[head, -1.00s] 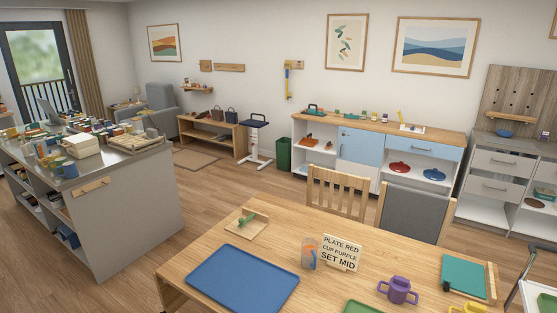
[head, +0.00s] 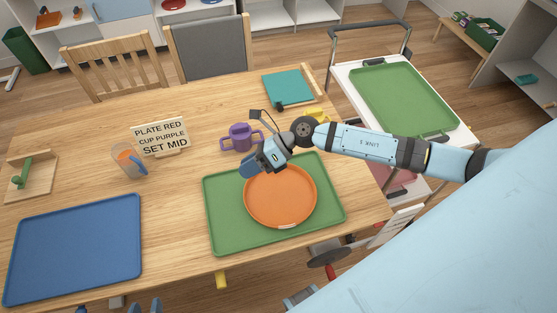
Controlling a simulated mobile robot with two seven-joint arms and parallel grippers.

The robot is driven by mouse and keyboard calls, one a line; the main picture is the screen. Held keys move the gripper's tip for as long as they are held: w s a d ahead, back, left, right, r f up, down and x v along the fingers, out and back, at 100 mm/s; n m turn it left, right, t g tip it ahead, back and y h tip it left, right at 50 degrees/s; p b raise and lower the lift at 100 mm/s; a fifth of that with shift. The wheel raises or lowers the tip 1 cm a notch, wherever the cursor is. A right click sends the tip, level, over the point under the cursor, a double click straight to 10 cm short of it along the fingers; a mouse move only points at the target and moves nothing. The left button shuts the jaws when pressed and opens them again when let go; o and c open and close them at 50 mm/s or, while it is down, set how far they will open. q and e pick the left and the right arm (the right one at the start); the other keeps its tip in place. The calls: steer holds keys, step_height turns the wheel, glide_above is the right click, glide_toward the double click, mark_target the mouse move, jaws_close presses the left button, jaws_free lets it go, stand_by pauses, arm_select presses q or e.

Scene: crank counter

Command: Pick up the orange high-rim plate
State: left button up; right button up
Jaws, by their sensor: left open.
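The orange high-rim plate (head: 280,197) lies on the green tray (head: 222,238) on the wooden table in the head view. My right gripper (head: 251,169) reaches in from the right and is at the plate's upper left rim. Its fingers are seen from behind, so I cannot tell whether they touch the rim or how far apart they are. My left gripper (head: 145,306) shows only as two blue fingertips, apart, at the bottom edge, well away from the plate.
A purple two-handled cup (head: 239,138) stands just behind my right gripper. A yellow cup (head: 318,115) is partly hidden by my arm. A sign (head: 160,136), a clear cup (head: 130,160) and a blue tray (head: 75,245) are to the left. A trolley with a green tray (head: 405,97) stands right.

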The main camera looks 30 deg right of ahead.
steer(key=w+d+f+n+h+b, duration=0.1)
steer(key=w+d+n+h, duration=0.15)
steer(key=d, duration=0.25)
steer(key=w+d+f+n+h, duration=0.1)
steer(key=d+h, duration=0.2)
steer(key=d, duration=0.3)
steer(key=w+d+f+n+h+b, duration=0.1)
steer(key=w+d+f+n+h, duration=0.15)
steer(key=d, duration=0.25)
steer(key=shift+g, duration=0.4)
steer(key=x, duration=0.4)
steer(key=p+x, duration=0.1)
steer(key=x, duration=0.1)
steer(key=shift+s+a, duration=0.1)
steer(key=shift+s, duration=0.15)
steer(key=x, duration=0.6)
steer(key=shift+f+p, duration=0.35)
steer(key=shift+p, duration=0.05)
arm_select(q)
steer(key=shift+d+f, duration=0.1)
steer(key=shift+f, duration=0.45)
arm_select(e)
jaws_close()
